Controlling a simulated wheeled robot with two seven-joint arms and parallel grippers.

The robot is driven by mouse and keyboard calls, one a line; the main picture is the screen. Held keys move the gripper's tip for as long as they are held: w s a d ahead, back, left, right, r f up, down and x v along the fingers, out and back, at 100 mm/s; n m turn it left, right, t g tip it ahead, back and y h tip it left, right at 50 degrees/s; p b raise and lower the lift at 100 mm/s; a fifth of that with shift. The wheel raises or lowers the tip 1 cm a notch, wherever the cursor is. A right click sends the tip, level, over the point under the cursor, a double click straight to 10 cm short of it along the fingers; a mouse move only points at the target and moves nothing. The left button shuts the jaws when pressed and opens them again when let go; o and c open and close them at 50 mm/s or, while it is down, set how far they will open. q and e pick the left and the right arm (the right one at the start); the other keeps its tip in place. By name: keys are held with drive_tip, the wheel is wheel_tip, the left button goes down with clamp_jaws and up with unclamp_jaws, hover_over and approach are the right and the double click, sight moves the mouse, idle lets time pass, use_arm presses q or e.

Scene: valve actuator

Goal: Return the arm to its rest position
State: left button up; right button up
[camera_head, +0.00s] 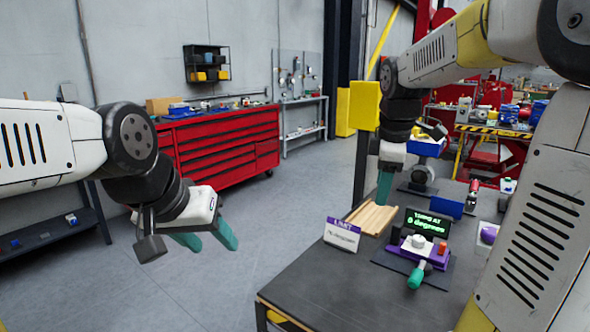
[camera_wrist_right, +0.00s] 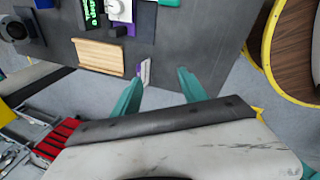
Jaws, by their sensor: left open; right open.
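My left gripper (camera_head: 208,238) hangs over the open floor at the left of the head view, with its teal fingers apart and empty. My right gripper (camera_head: 384,187) is over the table's far left part, pointing down above the wooden tray. In the right wrist view its two teal fingers (camera_wrist_right: 158,95) are spread with nothing between them. The valve actuator (camera_head: 418,242), purple and grey with a teal handle, stands on the table beside a small display (camera_head: 426,222) with green text. Nothing touches either gripper.
The dark table (camera_head: 345,290) carries a wooden tray (camera_head: 372,218), a white label card (camera_head: 341,234) and a blue block (camera_head: 449,207). A red tool cabinet (camera_head: 225,145) stands at the back left. The floor between cabinet and table is clear.

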drive_tip(key=s+a+f+m+t+y, duration=0.1)
drive_tip(key=s+a+m, duration=0.1)
drive_tip(key=s+m, duration=0.5)
drive_tip(key=s+a+f+m+t+y, duration=0.1)
drive_tip(key=s+a+m+t, duration=0.1)
drive_tip(key=s+m, duration=0.5)
drive_tip(key=s+a, duration=0.1)
drive_tip(key=s, duration=0.2)
drive_tip(key=shift+s+a+f, duration=0.15)
drive_tip(key=shift+s+a, duration=0.2)
